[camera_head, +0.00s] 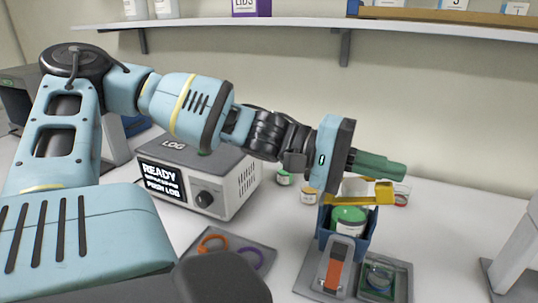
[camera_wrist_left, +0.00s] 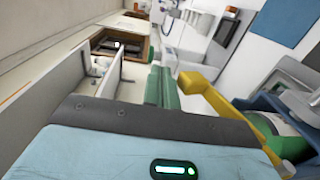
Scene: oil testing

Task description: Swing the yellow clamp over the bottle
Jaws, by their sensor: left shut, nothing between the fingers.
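The bottle (camera_head: 350,229) has a green lid and stands in a blue holder (camera_head: 325,218). The yellow clamp (camera_head: 355,199) is an arm with a thicker block at its right end. In the head view it runs across just behind the lid; whether it lies over the lid is unclear. My left gripper (camera_head: 400,169) is shut and empty, its green fingers above and behind the clamp. In the left wrist view the shut fingers (camera_wrist_left: 158,75) are beside the clamp's end (camera_wrist_left: 200,88), and the green lid (camera_wrist_left: 275,137) is at lower right. Contact cannot be told. My right gripper is not visible.
A grey box with a READY screen (camera_head: 163,181) stands left of the holder. A tray with orange and purple rings (camera_head: 262,245) lies in front. A grey and orange lever (camera_head: 334,268) and small tray (camera_head: 402,268) sit before the holder. A shelf (camera_head: 290,25) runs above.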

